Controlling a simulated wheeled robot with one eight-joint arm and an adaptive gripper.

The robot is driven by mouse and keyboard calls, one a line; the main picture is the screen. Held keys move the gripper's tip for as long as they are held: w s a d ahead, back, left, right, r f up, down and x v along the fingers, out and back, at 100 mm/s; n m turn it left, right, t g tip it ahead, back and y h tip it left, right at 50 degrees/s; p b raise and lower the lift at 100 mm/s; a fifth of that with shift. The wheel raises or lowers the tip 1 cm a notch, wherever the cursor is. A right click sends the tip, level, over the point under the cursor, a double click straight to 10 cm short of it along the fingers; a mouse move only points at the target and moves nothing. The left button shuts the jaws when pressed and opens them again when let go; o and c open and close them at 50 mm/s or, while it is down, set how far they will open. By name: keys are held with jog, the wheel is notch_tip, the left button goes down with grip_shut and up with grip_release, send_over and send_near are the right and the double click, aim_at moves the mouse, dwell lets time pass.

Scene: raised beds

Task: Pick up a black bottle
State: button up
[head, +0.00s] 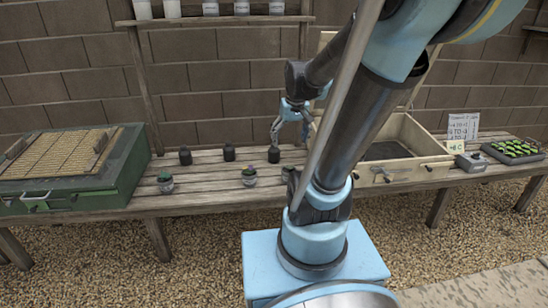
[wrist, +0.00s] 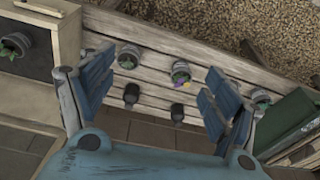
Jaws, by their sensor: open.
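Several small dark items stand on the slatted wooden bench. Three black bottles stand in a back row: a left one (head: 185,156), a middle one (head: 229,152) and a right one (head: 273,154). My gripper (head: 289,125) is open and empty, pointing down just above and beside the right bottle. In the wrist view my gripper's (wrist: 158,88) blue fingers are spread wide. Between them show the right bottle (wrist: 131,93) and the middle bottle (wrist: 178,112), both apart from the fingers. I cannot make out the left bottle in the wrist view; the right-hand finger may hide it.
Potted plants (head: 165,181) (head: 249,176) stand along the bench's front; one (wrist: 180,72) shows between the fingers. A green box (head: 130,165) with a slatted top is left. A wooden open box (head: 425,135), a sign (head: 462,128) and a seedling tray (head: 513,151) are right.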

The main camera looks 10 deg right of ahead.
jog(key=w, duration=1.2)
jog(key=n+t+y, duration=0.1)
jog(key=n+t, duration=0.1)
send_over(273, 152)
jog(key=s+d, duration=0.1)
jog(key=d, duration=0.1)
notch_tip(273, 152, down, 15)
jog(key=shift+g, duration=0.3)
jog(key=x, duration=1.2)
jog(key=shift+s+d, duration=0.1)
jog(key=shift+s, duration=0.05)
jog(key=shift+d+x, duration=0.15)
jog(key=shift+x, duration=1.15)
jog(key=shift+d+x, duration=0.15)
jog(key=shift+x, duration=1.15)
jog(key=shift+s+a, duration=0.1)
jog(key=shift+a, duration=0.05)
jog(key=shift+c, duration=0.5)
jog(key=c, duration=1.3)
